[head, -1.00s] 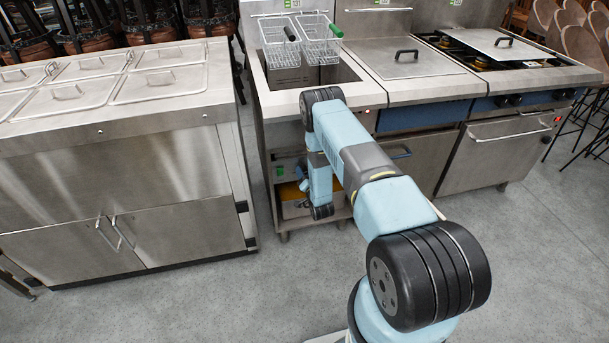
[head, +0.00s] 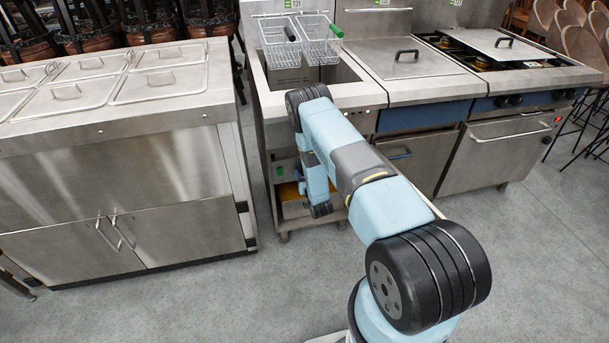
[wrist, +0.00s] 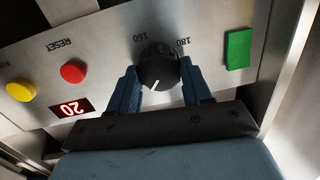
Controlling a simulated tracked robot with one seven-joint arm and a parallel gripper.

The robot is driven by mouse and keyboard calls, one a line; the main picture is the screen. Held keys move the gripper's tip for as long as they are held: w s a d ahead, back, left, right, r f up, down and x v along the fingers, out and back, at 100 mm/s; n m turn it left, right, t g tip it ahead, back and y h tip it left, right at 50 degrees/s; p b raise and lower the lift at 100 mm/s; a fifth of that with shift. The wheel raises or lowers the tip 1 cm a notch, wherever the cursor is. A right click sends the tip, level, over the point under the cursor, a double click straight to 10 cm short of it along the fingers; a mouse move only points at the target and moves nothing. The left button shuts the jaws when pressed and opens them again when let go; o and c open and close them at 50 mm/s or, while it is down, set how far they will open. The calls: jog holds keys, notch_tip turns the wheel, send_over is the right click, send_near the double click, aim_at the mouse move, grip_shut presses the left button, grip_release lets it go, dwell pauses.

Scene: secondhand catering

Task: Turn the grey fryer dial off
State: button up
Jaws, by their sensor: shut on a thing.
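The dial (wrist: 158,66) is a dark grey knob with a white pointer mark on the fryer's metal panel (wrist: 105,50). The wrist view shows it upside down, with 160 and 180 printed beside it. The pointer aims toward the bottom of the picture, slightly left. My gripper (wrist: 159,76) has one blue finger on each side of the dial and is shut on it. In the head view the fryer (head: 262,100) stands in the middle behind my arm; the dial and the fingers are hidden there.
Two wire baskets (head: 300,38) hang over the fryer. A steel counter (head: 115,150) stands left; the floor in front is clear.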

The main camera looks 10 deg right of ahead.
jog(key=shift+a+n+h, duration=0.15)
jog(key=shift+n+h, duration=0.35)
jog(key=shift+n, duration=3.2)
jog(key=shift+f, duration=0.1)
jog(key=shift+a, duration=0.1)
jog(key=o, duration=1.1)
jog(key=shift+c, duration=0.2)
jog(key=s+r, duration=0.1)
jog(key=s, duration=1.2)
jog(key=shift+s, duration=0.4)
